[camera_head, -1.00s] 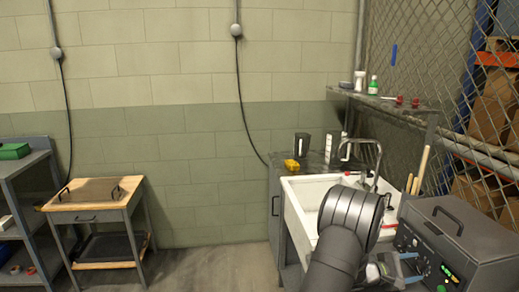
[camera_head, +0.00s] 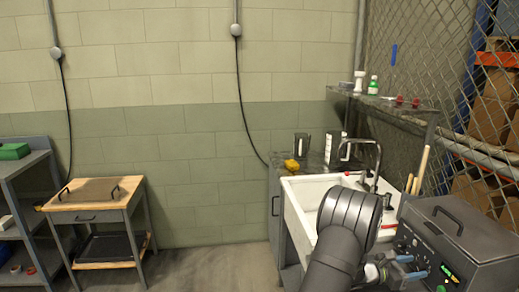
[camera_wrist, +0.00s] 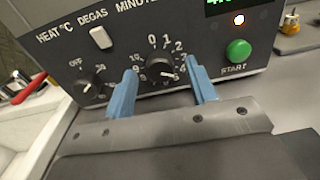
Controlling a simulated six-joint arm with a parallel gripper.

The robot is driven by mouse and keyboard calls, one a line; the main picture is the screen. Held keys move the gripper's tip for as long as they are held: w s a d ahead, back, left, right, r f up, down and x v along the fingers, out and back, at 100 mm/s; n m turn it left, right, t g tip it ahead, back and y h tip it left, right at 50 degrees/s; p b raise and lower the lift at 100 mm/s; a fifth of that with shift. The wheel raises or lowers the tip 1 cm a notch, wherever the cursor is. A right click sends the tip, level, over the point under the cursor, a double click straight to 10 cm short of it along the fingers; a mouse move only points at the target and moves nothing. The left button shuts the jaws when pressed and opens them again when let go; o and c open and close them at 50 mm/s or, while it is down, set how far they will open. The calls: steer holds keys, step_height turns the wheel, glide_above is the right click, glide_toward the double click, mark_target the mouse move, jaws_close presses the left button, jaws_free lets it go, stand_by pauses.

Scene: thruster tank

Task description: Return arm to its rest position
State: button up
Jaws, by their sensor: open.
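My gripper (camera_wrist: 160,83) is open, its two blue fingers spread in front of the panel of a grey ultrasonic-type tank (camera_head: 462,236). The minutes dial (camera_wrist: 161,69) shows between the fingertips; whether they reach around it or stay short of it I cannot tell. Nothing is held. In the head view my gripper (camera_head: 408,269) is beside the tank's front panel at the lower right, and my dark arm partly covers the sink. A green START button (camera_wrist: 238,51) and a lit indicator (camera_wrist: 239,20) are right of the dial. The green display is cut off at the top of the wrist view.
A white sink (camera_head: 300,200) with a faucet stands left of the tank. A shelf (camera_head: 390,103) with small bottles is above, by a mesh fence (camera_head: 425,60). A small wooden-topped table (camera_head: 95,200) stands left. The floor between is clear.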

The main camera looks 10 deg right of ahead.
steer(key=shift+n, duration=1.2)
steer(key=o, duration=1.1)
steer(key=shift+c, duration=0.2)
steer(key=shift+m, duration=0.5)
steer(key=a, duration=0.3)
steer(key=s+a+f, duration=0.1)
steer(key=a, duration=0.3)
steer(key=s+a, duration=0.1)
steer(key=a, duration=0.2)
steer(key=shift+a+f, duration=0.15)
steer(key=shift+a, duration=0.25)
steer(key=shift+m, duration=0.6)
steer(key=s+a, duration=0.2)
steer(key=a, duration=0.2)
steer(key=s+a, duration=0.2)
steer(key=a, duration=0.2)
steer(key=s+a+r, duration=0.1)
steer(key=s+a, duration=0.1)
steer(key=a, duration=0.2)
steer(key=shift+s, duration=0.3)
steer(key=shift+s+a, duration=0.15)
steer(key=shift+s, duration=0.05)
steer(key=d, duration=1)
steer(key=shift+s, duration=0.1)
